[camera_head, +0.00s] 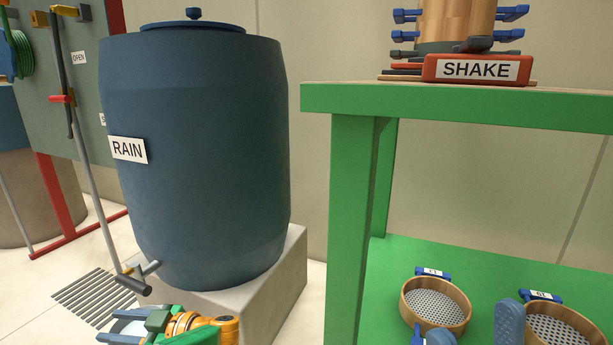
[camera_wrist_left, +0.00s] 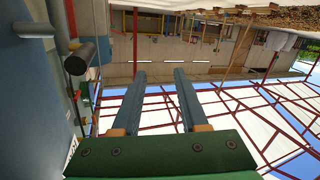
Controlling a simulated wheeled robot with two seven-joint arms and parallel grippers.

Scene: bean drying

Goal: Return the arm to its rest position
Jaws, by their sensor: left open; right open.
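My left gripper (camera_head: 112,325) is at the bottom left of the head view, with its fingers pointing left. It is in front of the rain barrel's stand and below the tap. In the left wrist view its two fingers (camera_wrist_left: 160,74) are parallel and apart, with nothing between them.
A blue barrel labelled RAIN (camera_head: 205,150) stands on a pale block (camera_head: 285,290). Its tap (camera_head: 135,280) juts out just above my left gripper. A floor grate (camera_head: 85,298) lies to the left. A green table (camera_head: 345,200) stands right, with sieves (camera_head: 437,325) on its lower shelf.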

